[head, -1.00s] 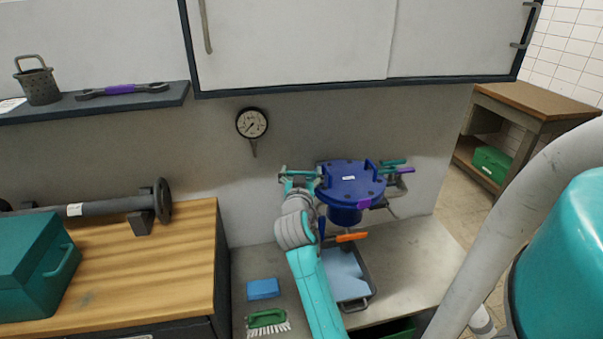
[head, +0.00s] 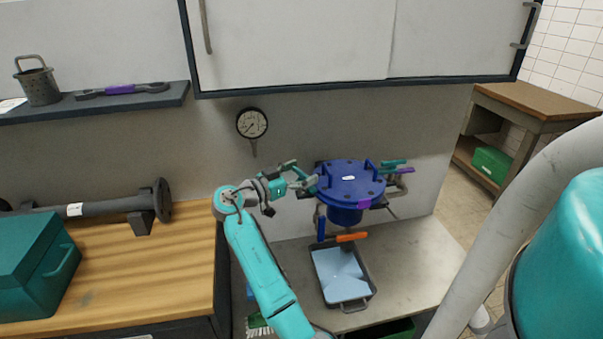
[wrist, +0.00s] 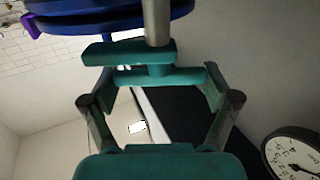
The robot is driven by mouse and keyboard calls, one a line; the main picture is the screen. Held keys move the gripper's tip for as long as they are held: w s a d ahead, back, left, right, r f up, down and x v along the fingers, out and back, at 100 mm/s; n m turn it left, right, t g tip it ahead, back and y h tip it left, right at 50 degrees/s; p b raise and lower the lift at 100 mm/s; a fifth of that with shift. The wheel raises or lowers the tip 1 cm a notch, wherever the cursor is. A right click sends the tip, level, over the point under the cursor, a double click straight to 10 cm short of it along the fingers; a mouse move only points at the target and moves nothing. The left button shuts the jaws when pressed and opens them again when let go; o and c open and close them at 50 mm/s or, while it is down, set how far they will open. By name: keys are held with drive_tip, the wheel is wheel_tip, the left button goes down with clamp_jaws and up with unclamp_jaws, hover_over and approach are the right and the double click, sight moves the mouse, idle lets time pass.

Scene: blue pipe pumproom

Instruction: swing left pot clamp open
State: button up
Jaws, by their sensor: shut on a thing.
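The left pot clamp is at the lid's left side, largely hidden by my gripper (head: 303,180) in the head view. In the wrist view its teal handle (wrist: 130,51) and grey rod (wrist: 157,22) lie in front of my gripper (wrist: 158,80), which is shut on the handle. The right clamp (head: 393,164), teal and grey, sits on the lid's other side.
A tray (head: 341,277) and an orange handle (head: 351,237) are below the pot. The gauge (head: 252,123) is on the wall, near my wrist in the wrist view (wrist: 296,158). Cabinets (head: 290,40) hang above. A wooden bench (head: 150,260) stands left.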

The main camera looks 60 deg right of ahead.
sight(302, 172)
drive_tip(key=m+g+y, duration=0.4)
drive_tip(key=g, duration=0.2)
drive_tip(key=shift+m+y, duration=0.3)
drive_tip(key=shift+m, duration=0.1)
drive_tip(key=shift+f, duration=0.1)
drive_tip(key=o, duration=0.9)
wheel_tip(302, 172, up, 10)
drive_tip(key=shift+r, duration=0.1)
idle(0.5)
